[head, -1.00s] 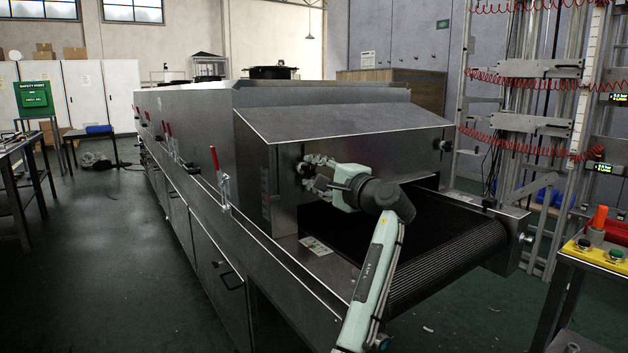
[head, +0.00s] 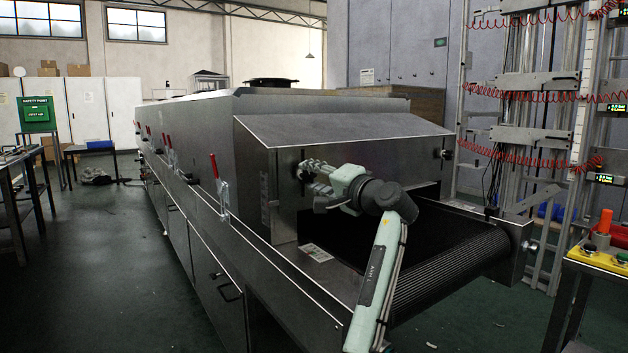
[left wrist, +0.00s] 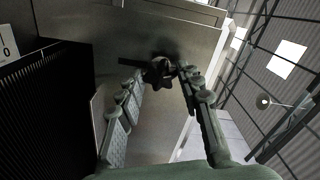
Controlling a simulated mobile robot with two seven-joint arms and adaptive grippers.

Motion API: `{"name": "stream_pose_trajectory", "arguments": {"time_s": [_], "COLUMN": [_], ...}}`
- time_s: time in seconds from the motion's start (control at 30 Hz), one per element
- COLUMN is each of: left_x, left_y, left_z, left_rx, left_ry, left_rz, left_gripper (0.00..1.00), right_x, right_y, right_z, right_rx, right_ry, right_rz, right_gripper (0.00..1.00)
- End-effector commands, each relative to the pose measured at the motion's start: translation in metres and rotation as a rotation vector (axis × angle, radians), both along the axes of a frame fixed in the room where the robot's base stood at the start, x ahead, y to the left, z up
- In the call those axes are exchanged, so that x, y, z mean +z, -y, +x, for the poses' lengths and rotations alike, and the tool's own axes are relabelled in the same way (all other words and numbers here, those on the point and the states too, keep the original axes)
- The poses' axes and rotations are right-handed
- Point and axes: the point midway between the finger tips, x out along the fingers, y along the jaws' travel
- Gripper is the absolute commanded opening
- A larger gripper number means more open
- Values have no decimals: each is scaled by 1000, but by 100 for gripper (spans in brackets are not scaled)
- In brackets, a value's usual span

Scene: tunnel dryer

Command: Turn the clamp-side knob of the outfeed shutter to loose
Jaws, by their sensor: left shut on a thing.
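The outfeed shutter (head: 350,129) is the sloped steel hood and front panel at the dryer's outfeed end. The clamp-side knob (head: 300,172) is a dark knob on the panel's left, near a red-handled toggle clamp (head: 219,185). In the left wrist view the dark lobed knob (left wrist: 160,72) sits between the fingertips. My left gripper (head: 312,174) is shut on this knob, and its fingers partly cover it in the head view. The knob's turn position cannot be read. The other knob (head: 446,154) is on the panel's right, clear of the gripper. My right gripper is out of view.
The dark conveyor belt (head: 462,262) runs out below my left arm. More red-handled clamps line the dryer's left side. The floor at left is open.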

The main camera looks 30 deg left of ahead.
Motion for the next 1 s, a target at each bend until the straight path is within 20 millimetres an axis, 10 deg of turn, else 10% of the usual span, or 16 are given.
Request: {"name": "stream_pose_trajectory", "arguments": {"time_s": [0.27, 0.3, 0.47, 1.0], "left_x": [-2, -2, -2, -1], "left_y": [1, 1, 1, 30], "left_z": [0, 0, 0, -11], "left_rx": [0, 0, 0, -3], "left_ry": [-4, -4, -3, -2], "left_rz": [-3, -3, -2, -2], "left_gripper": [7, 37, 56, 56], "right_x": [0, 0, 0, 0], "right_y": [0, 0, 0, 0], "right_z": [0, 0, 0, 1], "right_rx": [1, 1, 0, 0], "right_ry": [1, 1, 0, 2], "right_rz": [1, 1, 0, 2], "right_gripper": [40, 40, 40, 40]}}
